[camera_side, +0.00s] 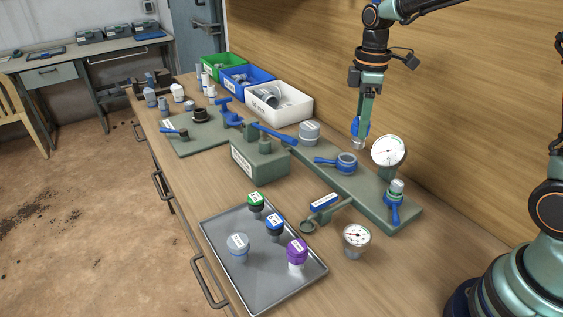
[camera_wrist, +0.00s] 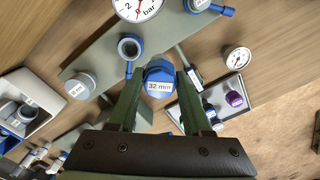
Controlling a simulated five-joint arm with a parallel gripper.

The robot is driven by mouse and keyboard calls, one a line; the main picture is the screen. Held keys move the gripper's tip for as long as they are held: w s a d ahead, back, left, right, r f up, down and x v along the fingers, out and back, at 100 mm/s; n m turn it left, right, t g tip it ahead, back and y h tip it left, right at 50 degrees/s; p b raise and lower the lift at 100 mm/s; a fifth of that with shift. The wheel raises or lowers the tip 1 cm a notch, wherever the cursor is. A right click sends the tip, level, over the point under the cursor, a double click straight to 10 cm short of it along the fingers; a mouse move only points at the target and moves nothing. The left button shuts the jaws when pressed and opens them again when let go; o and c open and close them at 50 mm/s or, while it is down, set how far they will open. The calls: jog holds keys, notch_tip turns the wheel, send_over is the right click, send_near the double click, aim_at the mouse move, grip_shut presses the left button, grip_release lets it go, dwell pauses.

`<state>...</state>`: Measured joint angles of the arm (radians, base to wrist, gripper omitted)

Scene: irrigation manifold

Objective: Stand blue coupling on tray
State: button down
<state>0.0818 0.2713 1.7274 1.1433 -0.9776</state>
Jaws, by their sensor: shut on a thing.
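My gripper (camera_side: 364,116) is shut on a blue coupling (camera_side: 358,128) and holds it in the air, upright, above the far side of the bench near the wood wall. In the wrist view the coupling (camera_wrist: 159,76) sits between my fingertips (camera_wrist: 160,82), its blue hexagonal end reading 32 mm. In the side view its pale lower end shows below the fingers. The grey tray (camera_side: 258,282) lies at the bench's front edge, apart from my gripper. It carries a green-topped fitting (camera_side: 256,203), a blue-topped fitting (camera_side: 274,223), a grey one (camera_side: 238,246) and a purple one (camera_side: 297,252).
A green manifold plate (camera_side: 325,178) with valves and a pressure gauge (camera_side: 388,151) lies below my gripper. A loose gauge (camera_side: 356,237) stands right of the tray. Green, blue and white bins (camera_side: 280,104) line the wall. The tray has bare room at its front.

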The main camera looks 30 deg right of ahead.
jog(key=s+a+r+m, duration=0.1)
jog(key=s+a+m, duration=0.3)
jog(key=a+m, duration=0.25)
jog(key=w+a+r+n, duration=0.1)
jog(key=w+a+n, duration=0.3)
jog(key=a, duration=0.5)
jog(key=w+a+r+n, duration=0.2)
jog(key=w+a+n, duration=0.1)
jog(key=a+n, duration=0.4)
jog(key=w+a+r+n, duration=0.1)
jog(key=w+a+n, duration=0.2)
jog(key=a, duration=0.7)
notch_tip(320, 180, down, 20)
jog(key=shift+r, duration=0.2)
jog(key=shift+f, duration=0.2)
jog(key=shift+c, duration=1.7)
grip_release()
jog(key=shift+r, duration=0.1)
